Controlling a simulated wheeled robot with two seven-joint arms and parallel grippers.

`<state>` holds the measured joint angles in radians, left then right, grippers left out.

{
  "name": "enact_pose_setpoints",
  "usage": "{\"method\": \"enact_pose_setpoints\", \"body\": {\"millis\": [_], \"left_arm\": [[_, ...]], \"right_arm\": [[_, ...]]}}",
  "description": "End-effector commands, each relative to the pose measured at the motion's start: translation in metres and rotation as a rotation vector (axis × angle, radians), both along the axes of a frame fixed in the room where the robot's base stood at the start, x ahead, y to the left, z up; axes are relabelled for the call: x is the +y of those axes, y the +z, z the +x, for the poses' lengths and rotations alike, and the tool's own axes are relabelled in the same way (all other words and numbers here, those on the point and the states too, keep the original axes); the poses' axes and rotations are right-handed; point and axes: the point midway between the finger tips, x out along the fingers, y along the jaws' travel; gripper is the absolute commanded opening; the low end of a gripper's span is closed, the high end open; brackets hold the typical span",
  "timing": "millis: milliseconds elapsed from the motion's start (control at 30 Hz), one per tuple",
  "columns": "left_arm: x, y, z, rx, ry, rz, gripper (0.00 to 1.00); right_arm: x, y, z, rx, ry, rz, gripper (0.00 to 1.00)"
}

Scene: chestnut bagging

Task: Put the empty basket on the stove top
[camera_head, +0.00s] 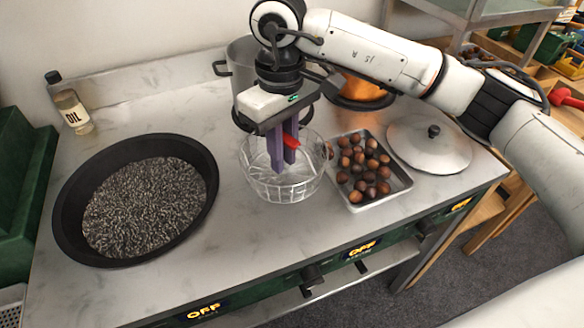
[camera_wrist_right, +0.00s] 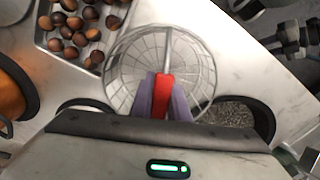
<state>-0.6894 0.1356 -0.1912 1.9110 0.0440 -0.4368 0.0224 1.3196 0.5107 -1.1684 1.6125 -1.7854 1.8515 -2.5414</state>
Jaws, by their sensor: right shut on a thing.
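The empty wire basket (camera_head: 281,185) is in the middle of the stove top (camera_head: 240,245), between the black pan and the chestnut tray. It also shows in the right wrist view (camera_wrist_right: 125,72), with nothing inside it. My right gripper (camera_head: 287,165) points down over the basket, its purple fingers shut on the basket's red handle (camera_head: 291,141). The red handle sits between the fingers in the right wrist view (camera_wrist_right: 161,95). The basket looks upright; I cannot tell whether its base touches the stove top. My left gripper is not in view.
A black pan (camera_head: 66,215) of dark grains stands at the left. A metal tray (camera_head: 400,187) of chestnuts lies close right of the basket, with a lid (camera_head: 430,150) beyond. A steel pot (camera_head: 240,60) stands behind my gripper. An oil bottle (camera_head: 73,112) is at the back left.

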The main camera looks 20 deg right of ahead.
Motion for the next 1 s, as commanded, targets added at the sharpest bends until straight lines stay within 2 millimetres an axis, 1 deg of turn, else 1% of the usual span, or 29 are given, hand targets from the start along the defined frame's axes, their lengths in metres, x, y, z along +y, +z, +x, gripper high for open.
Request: {"method": "enact_pose_setpoints", "body": {"millis": [33,267,433,500,667,833,867,933,967,1000], "left_arm": [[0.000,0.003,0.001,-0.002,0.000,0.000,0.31],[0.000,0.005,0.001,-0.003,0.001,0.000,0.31],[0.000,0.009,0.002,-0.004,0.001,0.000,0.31],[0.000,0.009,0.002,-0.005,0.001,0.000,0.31],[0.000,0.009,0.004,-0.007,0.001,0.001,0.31],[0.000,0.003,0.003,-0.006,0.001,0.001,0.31],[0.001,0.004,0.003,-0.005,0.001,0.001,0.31],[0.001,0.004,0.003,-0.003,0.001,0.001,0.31],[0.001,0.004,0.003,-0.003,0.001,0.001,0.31],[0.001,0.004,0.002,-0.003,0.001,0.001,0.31]], "right_arm": [[0.000,-0.006,0.000,0.001,0.001,0.000,0.00],[0.000,-0.025,-0.001,0.001,0.001,0.000,0.00],[0.000,-0.049,-0.001,0.002,-0.001,-0.001,0.00],[0.000,-0.052,0.000,-0.002,-0.001,0.001,0.00],[0.000,-0.052,0.000,-0.003,0.000,0.000,0.00],[0.000,-0.057,0.000,-0.003,0.000,0.000,0.00],[0.000,-0.056,0.000,-0.002,0.000,0.000,0.18],[0.000,-0.055,0.000,-0.002,0.000,0.000,0.30],[0.000,-0.055,0.000,-0.002,0.000,0.000,0.34],[0.000,-0.055,0.000,-0.002,0.000,0.000,0.34]]}}
